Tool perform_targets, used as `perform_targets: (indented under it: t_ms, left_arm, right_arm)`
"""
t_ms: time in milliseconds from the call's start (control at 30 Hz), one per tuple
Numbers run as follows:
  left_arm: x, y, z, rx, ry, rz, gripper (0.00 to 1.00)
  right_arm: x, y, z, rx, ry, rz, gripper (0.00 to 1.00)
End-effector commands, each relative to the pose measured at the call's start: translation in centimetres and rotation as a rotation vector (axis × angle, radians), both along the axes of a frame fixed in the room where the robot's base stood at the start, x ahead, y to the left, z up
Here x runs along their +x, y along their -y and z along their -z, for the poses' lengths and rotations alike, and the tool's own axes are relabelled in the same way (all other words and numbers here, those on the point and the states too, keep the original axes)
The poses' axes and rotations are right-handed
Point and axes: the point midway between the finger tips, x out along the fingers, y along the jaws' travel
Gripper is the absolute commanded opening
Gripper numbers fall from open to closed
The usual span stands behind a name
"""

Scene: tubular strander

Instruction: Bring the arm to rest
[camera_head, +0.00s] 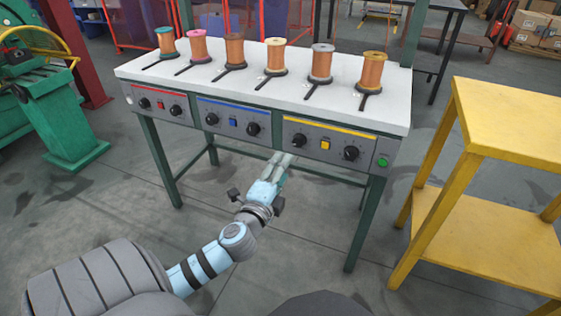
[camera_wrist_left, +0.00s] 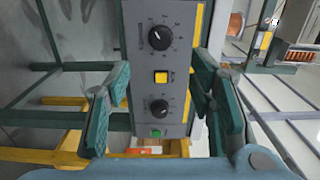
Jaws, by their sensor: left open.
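My left arm reaches in from the lower left in the head view. Its gripper (camera_head: 282,160) is in front of the bench, just below the yellow-striped control panel (camera_head: 325,144). In the left wrist view the gripper (camera_wrist_left: 162,100) is open, with its fingers apart and nothing between them. Beyond the fingers that view shows the panel (camera_wrist_left: 170,75) with two black knobs, a yellow button (camera_wrist_left: 161,77) and a green button (camera_wrist_left: 156,133). The fingers look apart from the panel, though the gap is hard to judge. My right gripper is not in view.
The white-topped bench (camera_head: 140,70) carries a row of several copper wire spools on dark holders. A yellow shelf table (camera_head: 505,120) stands at the right. A green machine (camera_head: 55,110) stands at the left. The floor before the bench is clear.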

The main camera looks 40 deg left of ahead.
Motion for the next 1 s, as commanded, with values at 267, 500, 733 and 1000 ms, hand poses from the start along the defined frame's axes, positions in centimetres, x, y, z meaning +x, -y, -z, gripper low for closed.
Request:
perform_targets:
  t_ms: [267, 500, 733, 1000]
  left_arm:
    - [-1.1, 0.3, 0.0, 0.0, 0.0, -0.001, 0.49]
    - [-1.0, 0.3, 0.0, 0.0, 0.001, -0.001, 0.49]
    - [-1.0, 0.1, 2.1, -0.128, -0.021, -0.001, 0.49]
    - [-8.1, 0.1, 25.2, -0.839, -0.365, -0.288, 0.49]
  right_arm:
    - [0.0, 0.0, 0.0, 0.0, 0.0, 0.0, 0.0]
    - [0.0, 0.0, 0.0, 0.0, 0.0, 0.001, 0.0]
    - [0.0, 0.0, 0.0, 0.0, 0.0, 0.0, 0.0]
    - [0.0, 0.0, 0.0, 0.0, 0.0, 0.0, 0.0]
